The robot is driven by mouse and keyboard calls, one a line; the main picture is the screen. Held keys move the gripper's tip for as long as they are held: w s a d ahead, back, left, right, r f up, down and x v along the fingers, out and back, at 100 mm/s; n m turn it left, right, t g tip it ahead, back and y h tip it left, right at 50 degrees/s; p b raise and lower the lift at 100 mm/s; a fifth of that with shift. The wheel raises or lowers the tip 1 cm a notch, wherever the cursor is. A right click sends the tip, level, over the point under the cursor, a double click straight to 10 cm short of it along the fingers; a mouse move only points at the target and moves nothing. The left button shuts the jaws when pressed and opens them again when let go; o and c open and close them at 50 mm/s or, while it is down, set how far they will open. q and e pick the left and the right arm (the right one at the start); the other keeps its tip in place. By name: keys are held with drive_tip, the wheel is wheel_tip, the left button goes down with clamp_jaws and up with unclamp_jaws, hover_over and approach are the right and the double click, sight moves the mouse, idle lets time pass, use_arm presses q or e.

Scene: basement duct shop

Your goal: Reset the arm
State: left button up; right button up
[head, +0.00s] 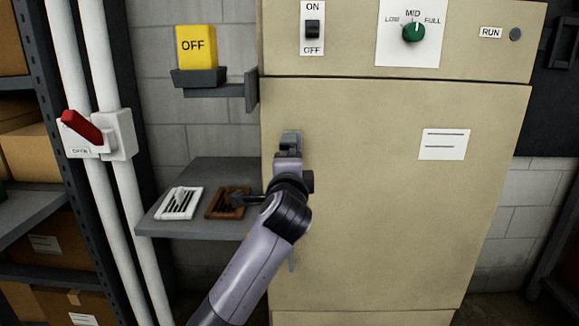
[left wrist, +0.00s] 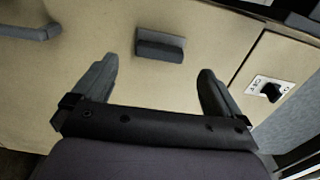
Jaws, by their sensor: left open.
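My left gripper (head: 288,160) is in front of the beige cabinet (head: 400,200), near its left edge. In the left wrist view the gripper (left wrist: 158,66) is open, with nothing between its two fingers. A dark grey block (left wrist: 160,47) on the cabinet front shows just beyond and between the fingertips, apart from them. My left arm reaches up from the bottom of the head view and covers part of the cabinet. My right gripper is not in view.
A grey shelf (head: 190,226) beside the cabinet holds a white grille (head: 178,203) and a brown one (head: 227,203). A red lever (head: 82,127) is on the left conduit. A yellow OFF block (head: 196,46) sits on a bracket. The cabinet carries a switch (head: 312,29) and green dial (head: 413,32).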

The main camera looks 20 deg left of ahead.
use_arm(q)
drive_tip(key=shift+s, duration=0.3)
drive_tip(key=shift+f, duration=0.1)
drive_tip(key=s+f+n+g+h+p, duration=0.15)
drive_tip(key=s+f, duration=0.25)
drive_tip(key=f, duration=0.5)
drive_tip(key=s+f+n+g+h, duration=0.15)
drive_tip(key=s+f, duration=0.25)
drive_tip(key=f, duration=0.4)
drive_tip(key=s+f+n+g+h, duration=0.1)
drive_tip(key=s+f+n+h, duration=0.1)
drive_tip(key=s+f, duration=0.5)
drive_tip(key=s+f+n+g+h+p, duration=0.1)
drive_tip(key=s+f+n, duration=0.2)
drive_tip(key=s+f, duration=0.3)
drive_tip(key=s+a+f+n+g+h+p, duration=0.1)
drive_tip(key=s+f+n, duration=0.3)
drive_tip(key=s, duration=1)
wheel_tip(320, 180, down, 4)
drive_tip(key=shift+r+g, duration=0.25)
drive_tip(key=shift+g, duration=0.15)
